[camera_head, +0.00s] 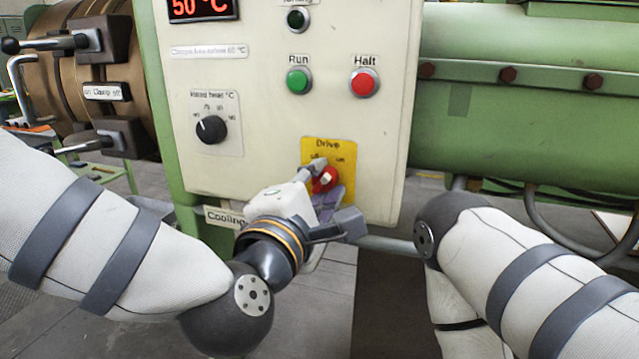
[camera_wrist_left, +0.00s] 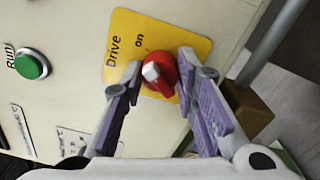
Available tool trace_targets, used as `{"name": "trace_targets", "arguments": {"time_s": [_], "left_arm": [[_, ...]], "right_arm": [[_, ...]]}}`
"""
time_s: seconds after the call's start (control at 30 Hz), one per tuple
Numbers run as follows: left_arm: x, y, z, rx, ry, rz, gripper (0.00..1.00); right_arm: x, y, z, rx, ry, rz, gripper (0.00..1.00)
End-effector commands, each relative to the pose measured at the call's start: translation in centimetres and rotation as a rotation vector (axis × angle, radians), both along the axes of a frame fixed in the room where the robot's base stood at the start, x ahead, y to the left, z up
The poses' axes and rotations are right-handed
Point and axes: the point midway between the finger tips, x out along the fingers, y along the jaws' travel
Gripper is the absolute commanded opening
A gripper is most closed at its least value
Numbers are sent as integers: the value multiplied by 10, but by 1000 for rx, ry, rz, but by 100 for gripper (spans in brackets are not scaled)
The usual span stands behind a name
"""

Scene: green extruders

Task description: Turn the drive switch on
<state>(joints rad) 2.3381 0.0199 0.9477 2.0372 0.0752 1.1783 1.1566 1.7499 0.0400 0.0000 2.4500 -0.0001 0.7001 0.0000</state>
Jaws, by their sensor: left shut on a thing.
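The drive switch is a red knob (camera_head: 327,180) with a white mark, on a yellow plate (camera_head: 347,158) labelled "Drive", low on the cream control panel. In the left wrist view the red knob (camera_wrist_left: 162,75) lies between the two purple-padded fingers of my left gripper (camera_wrist_left: 161,72), which is shut on it. The "on" label shows beside the knob there; the other label is covered by a finger. In the head view my left gripper (camera_head: 323,182) reaches the knob from below and partly covers it. My right arm shows at the right, its gripper out of view.
Above are a green Run button (camera_head: 299,80), a red Halt button (camera_head: 364,82) and a display (camera_head: 202,8) reading 50 °C. A black dial (camera_head: 211,129) is on the left of the panel.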

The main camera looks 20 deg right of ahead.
Motion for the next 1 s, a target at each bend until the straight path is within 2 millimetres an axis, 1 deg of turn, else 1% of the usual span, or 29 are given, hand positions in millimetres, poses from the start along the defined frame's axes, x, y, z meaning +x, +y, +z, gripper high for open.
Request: {"name": "trace_targets", "arguments": {"time_s": [0.03,0.27,0.3,0.33,0.37,0.67,0.77,0.9,1.0], "left_arm": [[1,0,3,-3,-7,3,0],[1,0,3,-3,-7,3,0],[1,0,3,-3,-7,3,36],[1,0,3,-3,-7,3,43],[1,0,3,-3,-6,2,48],[-1,1,1,-2,-1,1,48],[-14,10,0,-2,1,0,48],[-40,27,1,-3,-1,0,48],[-53,36,1,-2,-2,1,48]], "right_arm": [[0,0,0,0,-1,0,0],[0,0,0,0,-1,0,0],[0,0,0,0,-1,0,0],[0,0,0,0,-1,0,0],[0,0,0,0,-1,0,0],[0,0,0,0,0,0,0],[0,0,0,0,0,0,0],[0,0,0,0,0,0,0],[0,0,0,0,0,0,0]]}}
